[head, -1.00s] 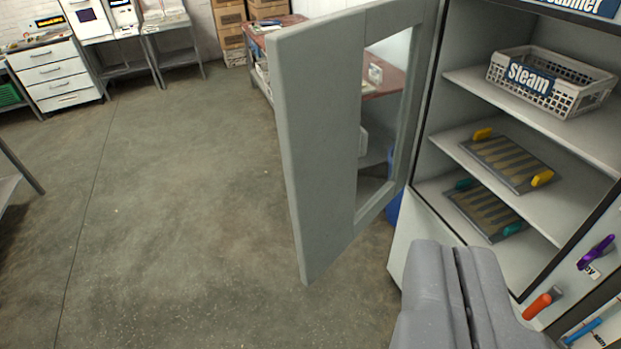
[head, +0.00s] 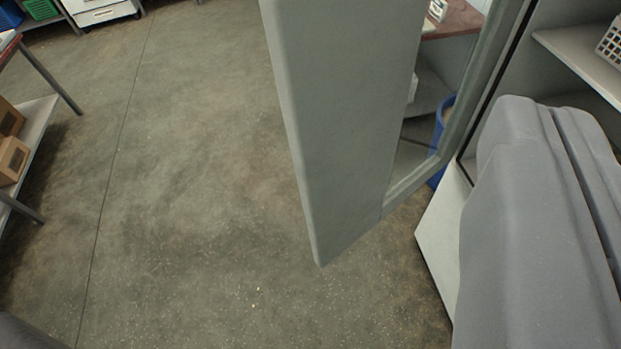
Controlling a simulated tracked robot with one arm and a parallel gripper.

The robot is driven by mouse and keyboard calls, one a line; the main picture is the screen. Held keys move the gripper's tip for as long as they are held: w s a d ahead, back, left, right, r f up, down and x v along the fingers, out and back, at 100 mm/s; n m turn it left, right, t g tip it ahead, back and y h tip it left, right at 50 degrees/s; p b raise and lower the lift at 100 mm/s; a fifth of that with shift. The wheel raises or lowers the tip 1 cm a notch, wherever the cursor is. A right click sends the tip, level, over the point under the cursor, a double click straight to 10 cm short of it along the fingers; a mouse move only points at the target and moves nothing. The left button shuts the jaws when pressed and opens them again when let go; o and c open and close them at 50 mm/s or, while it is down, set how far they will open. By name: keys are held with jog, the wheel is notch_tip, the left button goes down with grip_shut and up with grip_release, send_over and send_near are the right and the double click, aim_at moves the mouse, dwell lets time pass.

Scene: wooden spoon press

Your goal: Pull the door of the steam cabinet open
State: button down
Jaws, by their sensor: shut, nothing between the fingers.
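The steam cabinet's door (head: 345,120) stands wide open, swung out to the left of the cabinet. It is a grey panel with a window opening beside its hinge side. The cabinet (head: 440,240) is at the right, mostly hidden behind my gripper, with part of a shelf (head: 590,65) showing inside. My gripper (head: 575,125) is at the right edge, in front of the cabinet opening. Its two grey fingers are shut together with nothing between them. It is apart from the door, to the right of it.
Concrete floor (head: 200,180) is clear left of the door. A table with cardboard boxes (head: 12,155) stands at the left edge. A blue bin (head: 441,125) is behind the door. A white basket (head: 611,45) sits on the cabinet shelf.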

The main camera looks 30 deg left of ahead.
jog(key=w+d+f+n+t+h+b, duration=0.1)
jog(key=w+d+f+n+t, duration=0.2)
jog(key=w, duration=0.4)
jog(key=w+d+f+n+h, duration=0.1)
jog(key=w+f+n, duration=0.25)
jog(key=w, duration=0.35)
jog(key=w+a+f+n+y, duration=0.35)
jog(key=w+f+n, duration=0.25)
jog(key=f+n, duration=0.3)
jog(key=s+a+f+n+g+y+b, duration=0.1)
jog(key=s+a+f+n+g+y, duration=0.2)
jog(key=f, duration=0.6)
jog(key=s+a+f+n+g+y+b, duration=0.1)
jog(key=a+f+n+g+y, duration=0.15)
jog(key=f+n+y, duration=0.45)
jog(key=s+a+f+n+g+y, duration=0.1)
jog(key=s+a+f+n+y, duration=0.15)
jog(key=f, duration=0.85)
jog(key=x, duration=1.5)
jog(key=shift+f, duration=0.25)
